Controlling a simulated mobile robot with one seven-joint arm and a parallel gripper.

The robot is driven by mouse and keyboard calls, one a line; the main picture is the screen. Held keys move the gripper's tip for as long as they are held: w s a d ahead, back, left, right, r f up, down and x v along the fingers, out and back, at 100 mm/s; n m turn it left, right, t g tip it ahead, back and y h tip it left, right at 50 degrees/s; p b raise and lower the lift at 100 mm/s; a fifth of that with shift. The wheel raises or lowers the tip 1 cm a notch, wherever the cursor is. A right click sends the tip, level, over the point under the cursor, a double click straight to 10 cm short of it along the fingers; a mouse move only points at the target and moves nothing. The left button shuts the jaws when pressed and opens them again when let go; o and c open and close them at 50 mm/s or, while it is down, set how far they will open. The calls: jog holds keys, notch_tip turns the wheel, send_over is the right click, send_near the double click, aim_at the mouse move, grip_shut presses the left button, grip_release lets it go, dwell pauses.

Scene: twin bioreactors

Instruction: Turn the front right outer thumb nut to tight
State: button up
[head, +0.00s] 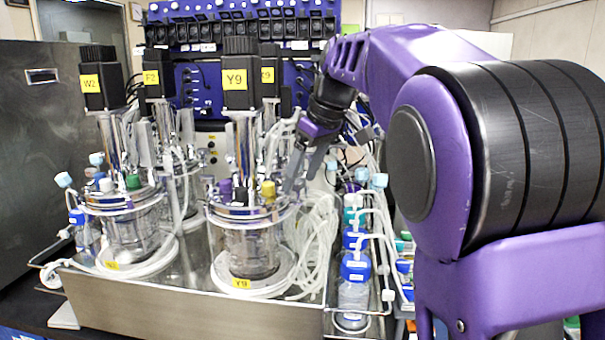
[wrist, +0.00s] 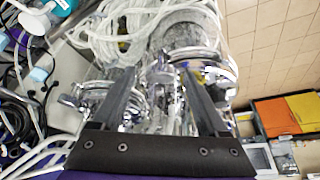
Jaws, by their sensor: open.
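The front right vessel (head: 250,245), labelled Y9, is clear glass with a metal lid (head: 232,210) carrying a purple cap and a yellow cap. My gripper (head: 298,182) is at the right edge of this lid, pointing down. In the wrist view its two dark fingers (wrist: 158,75) stand wide apart with nothing clamped between them. A small shiny metal fitting (wrist: 160,70) shows between the fingertips; it may be the outer thumb nut, but I cannot tell for sure. Its turn position is too small to read. In the head view the nut is hidden by the fingers and tubing.
The front left vessel (head: 130,235) stands beside it, with more vessels behind. White tubing (head: 318,240) hangs close to the right of the Y9 vessel. Blue-capped bottles (head: 354,292) stand in a rack further right. Tall motor columns (head: 241,90) rise above the lids.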

grip_shut()
jog(key=shift+m, duration=0.3)
jog(key=m, duration=0.2)
jog(key=m+t+h, duration=0.1)
jog(key=m+h, duration=0.1)
jog(key=m, duration=0.1)
jog(key=shift+s+a+m, duration=0.2)
jog(key=shift+a+m, duration=0.05)
jog(key=shift+m, duration=0.05)
jog(key=m, duration=0.2)
jog(key=m+h, duration=0.2)
jog(key=m, duration=0.1)
jog(key=shift+a+m+t, duration=0.25)
jog(key=shift+m+t, duration=0.05)
dwell(0.5)
grip_release()
